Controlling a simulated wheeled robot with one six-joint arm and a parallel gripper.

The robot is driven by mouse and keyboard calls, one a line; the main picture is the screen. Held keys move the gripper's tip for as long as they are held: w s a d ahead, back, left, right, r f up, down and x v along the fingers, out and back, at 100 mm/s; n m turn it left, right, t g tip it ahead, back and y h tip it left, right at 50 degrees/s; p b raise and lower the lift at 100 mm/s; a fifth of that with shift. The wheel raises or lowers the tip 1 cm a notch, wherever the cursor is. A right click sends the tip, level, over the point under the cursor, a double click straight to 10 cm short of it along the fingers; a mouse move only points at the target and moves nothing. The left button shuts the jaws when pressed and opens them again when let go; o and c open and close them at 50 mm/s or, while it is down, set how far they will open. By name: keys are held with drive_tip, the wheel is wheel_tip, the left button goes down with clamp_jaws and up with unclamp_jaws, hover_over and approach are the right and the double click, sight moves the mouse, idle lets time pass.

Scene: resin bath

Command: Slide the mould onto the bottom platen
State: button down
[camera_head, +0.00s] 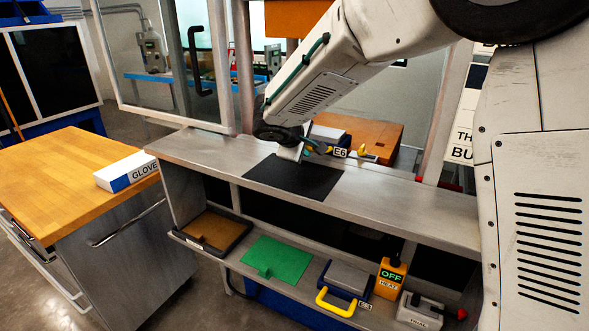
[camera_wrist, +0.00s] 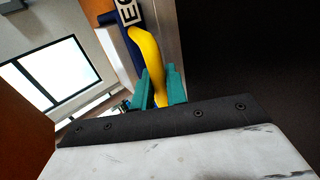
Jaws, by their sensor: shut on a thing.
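The mould (camera_head: 328,134) has a grey top, dark blue sides, an E6 label and a yellow handle (camera_wrist: 148,50). My gripper (camera_head: 316,150) is shut on that handle. In the wrist view the teal fingertips (camera_wrist: 159,86) stand on either side of it. The mould lies beyond the counter, at the left of the orange-brown bottom platen (camera_head: 385,132). My wrist hides part of the mould, so I cannot tell how much of it rests on the platen.
A steel counter (camera_head: 400,203) with a black mat (camera_head: 293,178) lies in front of the press. An orange block (camera_head: 293,16) hangs above. A glass door (camera_head: 160,60) stands open at left. The shelf below holds a green plate (camera_head: 277,260), another yellow-handled mould (camera_head: 347,278) and an OFF box (camera_head: 390,277).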

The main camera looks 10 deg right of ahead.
sight(318, 135)
drive_tip(key=shift+w+d, duration=0.85)
drive_tip(key=shift+w, duration=0.25)
drive_tip(key=shift+w+d, duration=0.9)
drive_tip(key=shift+w, duration=0.2)
drive_tip(key=shift+w+d, duration=0.85)
drive_tip(key=shift+w, duration=0.25)
drive_tip(key=c, duration=1.3)
unclamp_jaws()
drive_tip(key=shift+v, duration=4)
